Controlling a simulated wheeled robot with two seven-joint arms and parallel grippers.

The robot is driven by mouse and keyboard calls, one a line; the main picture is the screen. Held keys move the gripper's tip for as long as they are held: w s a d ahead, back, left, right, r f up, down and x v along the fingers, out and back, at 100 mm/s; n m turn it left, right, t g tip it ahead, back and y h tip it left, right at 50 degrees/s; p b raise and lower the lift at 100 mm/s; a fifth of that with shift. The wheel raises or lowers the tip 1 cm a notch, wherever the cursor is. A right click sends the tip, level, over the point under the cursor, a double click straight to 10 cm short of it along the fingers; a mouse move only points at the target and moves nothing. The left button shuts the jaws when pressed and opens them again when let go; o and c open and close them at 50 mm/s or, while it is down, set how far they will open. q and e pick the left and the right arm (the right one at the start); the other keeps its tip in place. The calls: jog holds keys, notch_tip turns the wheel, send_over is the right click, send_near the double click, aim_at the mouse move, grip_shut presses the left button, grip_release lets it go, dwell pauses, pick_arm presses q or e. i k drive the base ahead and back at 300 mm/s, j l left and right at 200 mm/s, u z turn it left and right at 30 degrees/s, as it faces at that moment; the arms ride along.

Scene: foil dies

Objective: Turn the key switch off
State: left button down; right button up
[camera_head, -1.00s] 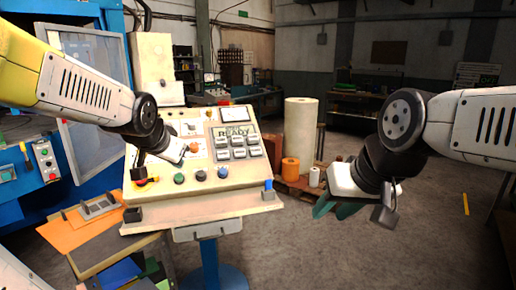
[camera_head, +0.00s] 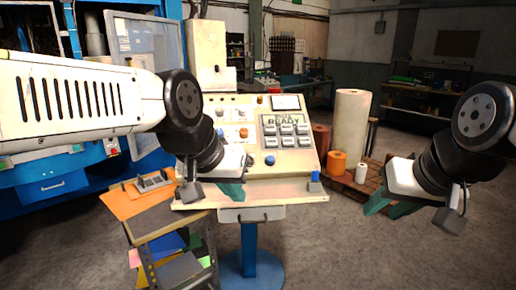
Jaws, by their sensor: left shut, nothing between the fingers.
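The control console (camera_head: 290,180) stands in the middle, with a sloped cream panel of white buttons and small knobs. I cannot make out the key switch; the panel's lower left is hidden behind my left arm and gripper. My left gripper (camera_head: 232,192) is shut and empty, in front of the panel's lower left part. I cannot tell whether it touches the panel. A blue knob (camera_head: 270,160) shows to the right of it. My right gripper (camera_head: 387,207) is out to the right of the console, with its teal fingers apart and nothing between them.
A small side table with an orange sheet (camera_head: 125,203) stands left of the console. Blue machinery (camera_head: 50,190) is behind my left arm. An orange roll (camera_head: 337,163) and a tall pale roll (camera_head: 349,125) stand on a pallet at right. The floor at front right is clear.

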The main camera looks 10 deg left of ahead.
aim_at(242, 110)
jog(key=i+j+u, duration=0.1)
jog(key=i, duration=0.5)
jog(key=i+j+u, duration=0.15)
jog(key=i, duration=0.5)
jog(key=j, duration=0.05)
